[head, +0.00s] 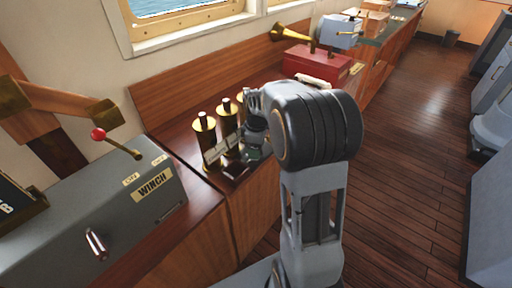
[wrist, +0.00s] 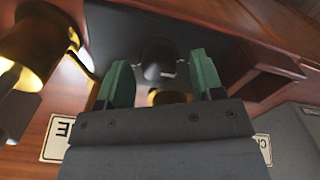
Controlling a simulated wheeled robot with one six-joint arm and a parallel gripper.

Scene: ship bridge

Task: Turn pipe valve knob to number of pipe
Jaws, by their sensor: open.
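A brass piece (wrist: 168,97) shows nearer my palm. A brass pipe (wrist: 35,40) is at the left. I cannot read any number.
A grey winch box (head: 95,215) with a red-knobbed lever (head: 118,142) stands at the left. A red box (head: 316,66) and a brass horn (head: 290,34) are farther along the counter.

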